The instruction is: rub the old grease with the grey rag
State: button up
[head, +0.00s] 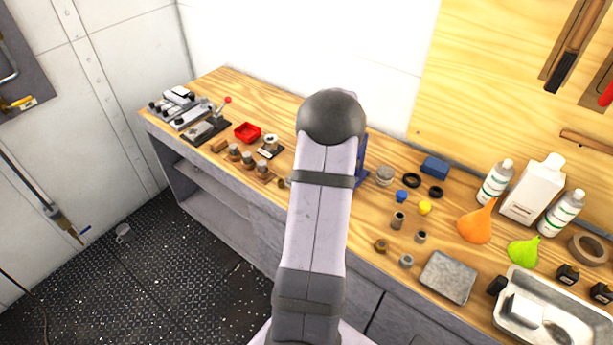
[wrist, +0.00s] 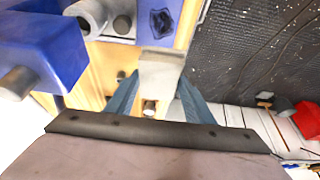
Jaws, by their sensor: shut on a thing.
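My gripper (wrist: 158,92) is shut on a pale grey folded piece, which I take as the grey rag (wrist: 161,68); it sticks out past the fingertips. The old grease (wrist: 162,22) is a dark patch on a blue metal face just beyond the rag in the wrist view. A strip of clear blue lies between patch and rag in the picture; I cannot tell if the rag touches the metal. The blue vise (wrist: 45,45) fills the upper left. In the head view only a bit of the blue vise (head: 362,160) shows; my arm hides the gripper, rag and grease.
On the wooden bench (head: 262,95) stand a red tray (head: 247,132), several fittings, an orange funnel (head: 476,226), bottles (head: 495,183), a grey flat square (head: 448,278) and a metal tray (head: 508,329). The vise's blue body and round grey ends (wrist: 18,82) are close on the left.

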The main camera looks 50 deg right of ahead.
notch_tip(320, 180, down, 8)
jog(key=b, duration=0.3)
jog(key=shift+r, duration=0.25)
jog(key=shift+s, duration=0.3)
jog(key=shift+s+f, duration=0.1)
jog(key=shift+s, duration=0.3)
jog(key=shift+c, duration=0.3)
jog(key=shift+s+p, duration=0.45)
jog(key=shift+s, duration=2.95)
jog(key=shift+s+r+p, duration=0.1)
jog(key=shift+r+p, duration=0.15)
jog(key=shift+p, duration=0.25)
jog(key=shift+f, duration=0.2)
jog(key=shift+w+f, duration=0.1)
jog(key=shift+w, duration=0.9)
jog(key=shift+w+b, duration=0.5)
jog(key=shift+w, duration=2.5)
jog(key=shift+w+r, duration=0.25)
jog(key=shift+r+p, duration=1.7)
jog(key=shift+r, duration=2.2)
jog(key=shift+a, duration=0.1)
